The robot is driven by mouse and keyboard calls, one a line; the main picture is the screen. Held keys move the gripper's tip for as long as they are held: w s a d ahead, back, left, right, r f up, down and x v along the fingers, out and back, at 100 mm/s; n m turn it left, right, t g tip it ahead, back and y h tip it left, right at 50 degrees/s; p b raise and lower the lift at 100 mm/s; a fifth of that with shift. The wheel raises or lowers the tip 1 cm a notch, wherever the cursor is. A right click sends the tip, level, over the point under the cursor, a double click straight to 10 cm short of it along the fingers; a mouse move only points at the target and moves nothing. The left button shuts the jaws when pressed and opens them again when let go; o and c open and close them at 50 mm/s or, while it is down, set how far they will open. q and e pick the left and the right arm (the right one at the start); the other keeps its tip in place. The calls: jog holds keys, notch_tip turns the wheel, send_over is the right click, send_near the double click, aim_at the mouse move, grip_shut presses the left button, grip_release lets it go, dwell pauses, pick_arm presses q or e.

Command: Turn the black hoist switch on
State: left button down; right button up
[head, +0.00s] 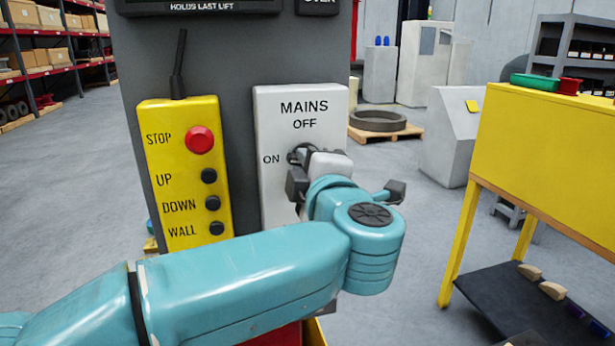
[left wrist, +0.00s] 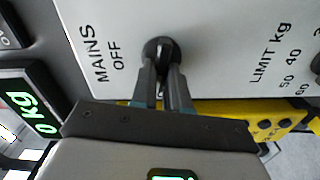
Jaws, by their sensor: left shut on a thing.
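The black hoist switch (head: 300,152) is a dark round knob on the white MAINS panel (head: 275,205). OFF is printed above it and ON to its left. In the left wrist view the knob (left wrist: 158,47) shows between the two grey fingers of my left gripper (left wrist: 162,72), which are shut on it from both sides. In the head view my left gripper (head: 306,158) reaches the panel from the front and hides much of the knob. The wrist body hides the ON mark in the left wrist view. Which mark the knob points to is hard to tell. My right gripper is not in view.
A yellow pendant (head: 183,170) with a red STOP button and several black buttons hangs left of the panel. A yellow bench (head: 545,140) stands at the right, with open floor between.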

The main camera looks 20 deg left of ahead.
pick_arm(q)
jog(key=shift+f+n+b, duration=0.3)
jog(key=shift+n+b, duration=0.2)
jog(key=shift+n, duration=0.3)
jog(key=c, duration=1.1)
grip_release()
jog(key=shift+s, duration=0.1)
jog(key=shift+r, duration=0.15)
jog(key=shift+d, duration=0.1)
jog(key=b+v, duration=0.2)
jog(key=v, duration=1.4)
jog(key=shift+s, duration=0.2)
